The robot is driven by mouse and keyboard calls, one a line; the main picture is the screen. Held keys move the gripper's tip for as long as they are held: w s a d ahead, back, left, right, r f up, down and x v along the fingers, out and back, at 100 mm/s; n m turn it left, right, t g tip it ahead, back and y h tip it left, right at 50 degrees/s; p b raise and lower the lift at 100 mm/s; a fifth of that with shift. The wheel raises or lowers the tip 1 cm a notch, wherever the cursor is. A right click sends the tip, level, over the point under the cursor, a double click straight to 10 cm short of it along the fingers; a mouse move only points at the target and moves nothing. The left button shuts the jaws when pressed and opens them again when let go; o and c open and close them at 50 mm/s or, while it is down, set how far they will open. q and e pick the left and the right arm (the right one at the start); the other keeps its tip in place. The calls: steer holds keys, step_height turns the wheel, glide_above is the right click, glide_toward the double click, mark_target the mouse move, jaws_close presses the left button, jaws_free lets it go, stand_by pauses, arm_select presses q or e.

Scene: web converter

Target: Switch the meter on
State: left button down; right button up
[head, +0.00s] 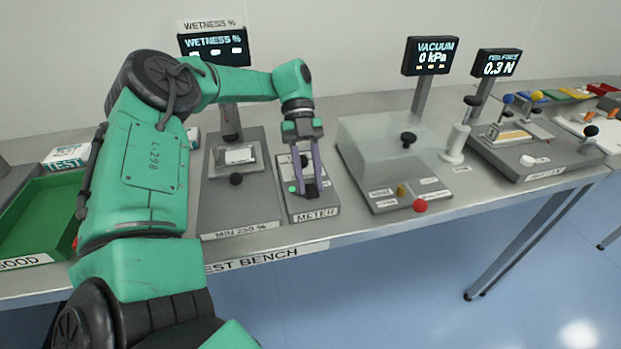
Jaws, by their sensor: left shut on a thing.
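The meter (327,211) is a small grey box with a "METER" label on its front, standing on the bench. My left gripper (310,190) reaches down over it from above. Its fingers are shut on a small dark part on the meter's top, which looks like its switch and is mostly hidden between them. A green button or lamp (292,187) shows just left of the fingertips. The wetness display (214,46) behind is lit, with only short dashes under its title, and my left arm covers its lower part. My right gripper is not in view.
A grey fixture (236,215) marked "MIN 250 %" stands close left of the meter. A clear-covered vacuum box (385,150) with a red knob (420,205) stands to the right. A green tray (35,215) lies at far left. The bench's front strip is clear.

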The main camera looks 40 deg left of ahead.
mark_target(309, 185)
arm_select(q)
steer(key=shift+w+a+f+h, duration=0.1)
steer(key=shift+f+h, duration=0.15)
steer(key=shift+h, duration=0.15)
steer(key=shift+r+g, duration=0.25)
steer(key=shift+g, duration=0.05)
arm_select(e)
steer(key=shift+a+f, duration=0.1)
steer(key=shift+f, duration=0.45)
arm_select(q)
steer(key=c, duration=0.6)
jaws_free()
steer(key=shift+r, duration=0.15)
step_height(309, 185, up, 4)
steer(key=shift+r+b, duration=0.25)
steer(key=shift+b, duration=0.15)
step_height(309, 185, up, 15)
steer(key=p, duration=1.3)
steer(key=shift+r+p, duration=0.15)
steer(key=shift+p, duration=0.2)
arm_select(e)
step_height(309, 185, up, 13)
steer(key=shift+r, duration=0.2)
